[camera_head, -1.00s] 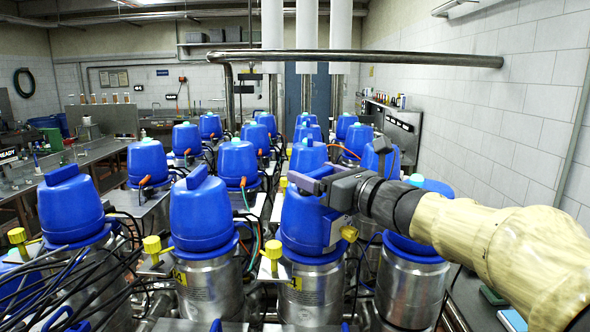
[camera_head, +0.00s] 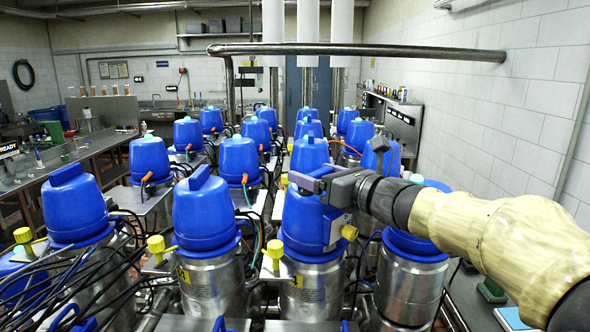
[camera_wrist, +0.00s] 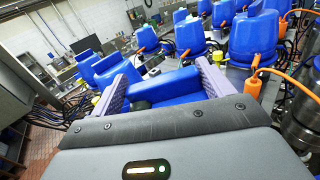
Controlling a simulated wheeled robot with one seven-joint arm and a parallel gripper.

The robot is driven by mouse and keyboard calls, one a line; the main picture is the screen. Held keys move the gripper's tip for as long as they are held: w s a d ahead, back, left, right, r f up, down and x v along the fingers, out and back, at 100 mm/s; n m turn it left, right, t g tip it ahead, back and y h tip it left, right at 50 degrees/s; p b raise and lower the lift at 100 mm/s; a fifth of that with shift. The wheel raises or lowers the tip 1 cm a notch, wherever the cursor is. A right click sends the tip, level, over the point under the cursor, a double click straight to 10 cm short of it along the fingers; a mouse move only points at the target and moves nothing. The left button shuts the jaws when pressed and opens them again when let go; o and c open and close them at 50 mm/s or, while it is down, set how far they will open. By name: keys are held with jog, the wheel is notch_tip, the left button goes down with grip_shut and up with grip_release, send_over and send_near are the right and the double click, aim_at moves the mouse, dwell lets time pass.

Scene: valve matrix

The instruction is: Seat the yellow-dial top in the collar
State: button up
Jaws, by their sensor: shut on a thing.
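My gripper (camera_head: 318,180) is shut on the raised handle of a blue top (camera_head: 302,218). A yellow dial (camera_head: 349,232) shows at the right side of this top, beside a pale plate. The top stands roughly upright over a steel cylinder (camera_head: 305,285) with a blue collar (camera_head: 300,256) at its upper end. I cannot tell whether the top is fully down in the collar. In the wrist view, the two purple fingers of my gripper (camera_wrist: 166,78) flank the blue handle (camera_wrist: 168,88); the dial cannot be made out there.
Several similar blue-topped cylinders stand in rows close around, such as one to the left (camera_head: 203,210) and one to the right (camera_head: 410,245). Yellow knobs (camera_head: 274,250) and loose black cables (camera_head: 80,275) lie among them. A steel pipe (camera_head: 370,49) crosses overhead.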

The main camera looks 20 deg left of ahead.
jog(key=shift+w+a+r+m+g+h+p, duration=0.2)
jog(key=shift+w+a+m+g+h+p, duration=0.15)
jog(key=shift+p, duration=1.45)
dwell(0.4)
jog(key=shift+w+d+f, duration=0.1)
jog(key=shift+w+f, duration=0.1)
jog(key=shift+w, duration=0.5)
jog(key=shift+w+p, duration=0.15)
jog(key=shift+p, duration=0.45)
